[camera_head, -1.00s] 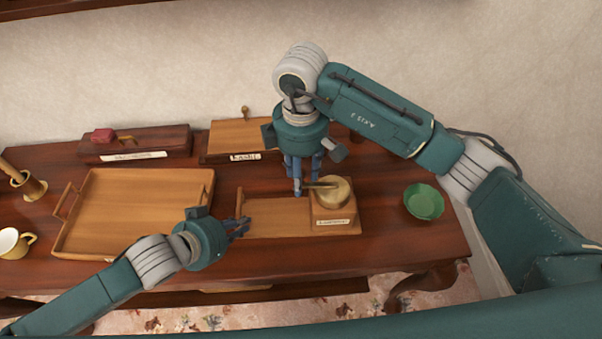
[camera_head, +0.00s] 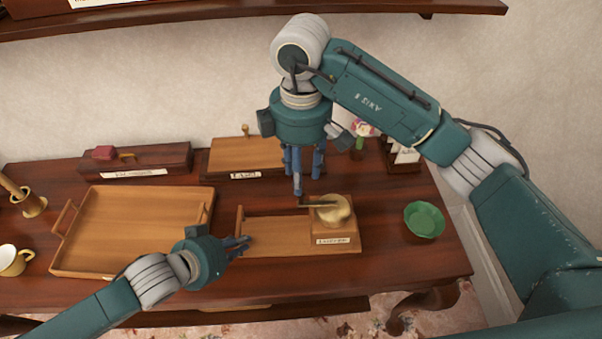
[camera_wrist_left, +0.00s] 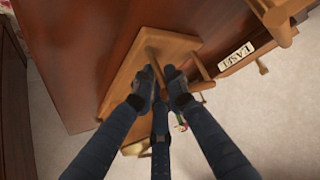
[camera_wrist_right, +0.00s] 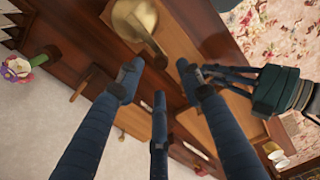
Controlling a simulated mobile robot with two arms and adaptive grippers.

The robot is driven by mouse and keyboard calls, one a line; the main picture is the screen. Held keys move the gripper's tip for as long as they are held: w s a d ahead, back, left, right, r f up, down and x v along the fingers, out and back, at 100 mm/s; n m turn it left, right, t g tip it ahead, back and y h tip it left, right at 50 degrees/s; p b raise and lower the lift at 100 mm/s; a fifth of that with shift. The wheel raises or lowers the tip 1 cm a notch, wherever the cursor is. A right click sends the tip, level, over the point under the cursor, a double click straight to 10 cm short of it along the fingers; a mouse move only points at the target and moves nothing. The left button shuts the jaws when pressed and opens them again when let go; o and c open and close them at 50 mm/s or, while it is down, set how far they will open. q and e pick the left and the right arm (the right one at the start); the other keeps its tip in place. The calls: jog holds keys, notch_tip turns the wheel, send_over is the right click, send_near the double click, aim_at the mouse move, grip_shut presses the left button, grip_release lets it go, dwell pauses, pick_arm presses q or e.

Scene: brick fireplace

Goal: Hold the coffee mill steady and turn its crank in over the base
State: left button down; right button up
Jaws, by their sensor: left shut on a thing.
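The coffee mill (camera_head: 337,235) stands on the table, a wooden block with a brass dome at the right end of a long wooden base (camera_head: 275,230). Its crank (camera_head: 315,204) reaches left from the dome; it also shows in the right wrist view (camera_wrist_right: 154,48). My left gripper (camera_head: 243,243) is at the base's left end, shut on its upright wooden handle (camera_wrist_left: 152,57). My right gripper (camera_head: 300,185) points down above and behind the crank's outer end. It is open, with its fingers apart and nothing between them, as the right wrist view shows (camera_wrist_right: 159,80).
A wooden tray (camera_head: 140,232) lies left of the mill, and a green bowl (camera_head: 424,220) stands to its right. Two labelled wooden boxes (camera_head: 140,160) (camera_head: 243,155) and a flower (camera_head: 359,130) are behind. A cup (camera_head: 14,260) stands at far left.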

pick_arm(q)
jog(key=c, duration=1.6)
grip_release()
jog(key=shift+c, duration=0.2)
